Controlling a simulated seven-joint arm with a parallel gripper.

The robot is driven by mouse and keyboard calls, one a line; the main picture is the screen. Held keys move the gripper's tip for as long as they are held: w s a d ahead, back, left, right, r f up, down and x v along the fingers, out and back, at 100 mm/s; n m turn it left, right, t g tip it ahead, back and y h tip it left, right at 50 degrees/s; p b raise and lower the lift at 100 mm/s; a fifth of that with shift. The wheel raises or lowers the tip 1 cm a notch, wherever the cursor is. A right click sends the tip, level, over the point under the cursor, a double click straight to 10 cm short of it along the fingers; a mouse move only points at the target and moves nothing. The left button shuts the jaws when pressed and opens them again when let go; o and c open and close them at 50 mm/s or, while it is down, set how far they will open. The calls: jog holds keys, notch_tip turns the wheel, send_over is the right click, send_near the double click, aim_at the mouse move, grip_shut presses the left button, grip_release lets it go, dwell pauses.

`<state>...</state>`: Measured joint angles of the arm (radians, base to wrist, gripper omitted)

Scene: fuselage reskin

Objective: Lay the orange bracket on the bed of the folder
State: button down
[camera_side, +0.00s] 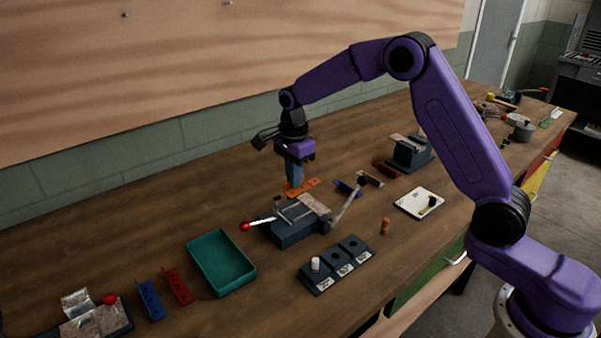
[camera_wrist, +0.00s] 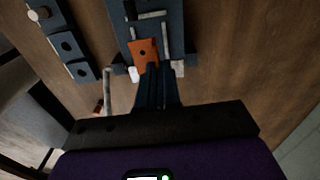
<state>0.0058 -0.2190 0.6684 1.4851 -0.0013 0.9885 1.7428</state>
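The orange bracket (camera_side: 300,187) is at the fingertips of my gripper (camera_side: 294,180), just behind the folder in the side view. The wrist view shows its holed end (camera_wrist: 143,52) in front of my narrow, close-set fingers (camera_wrist: 156,72), which look shut on it and hide the rest. The folder (camera_side: 286,235) has a dark base, metal plates on top and a red-knobbed lever at its left. In the wrist view, the bracket overlaps part of the folder (camera_wrist: 175,40). I cannot tell exactly how high the bracket is above the folder.
A green tray (camera_side: 221,263) stands left of the folder. A block with several sockets (camera_side: 335,263) is in front of it. Blue (camera_side: 348,188) and dark red (camera_side: 385,168) pieces lie to the right. A white plate (camera_side: 419,203) and an orange peg (camera_side: 385,226) stand farther right.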

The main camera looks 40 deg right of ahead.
jog(key=shift+a, duration=0.2)
dwell(0.4)
send_over(294, 210)
jog(key=shift+w+f, duration=0.1)
jog(key=shift+f, duration=2.65)
jog(key=shift+f, duration=0.7)
jog(key=c, duration=1.3)
grip_release()
jog(key=shift+o, duration=0.2)
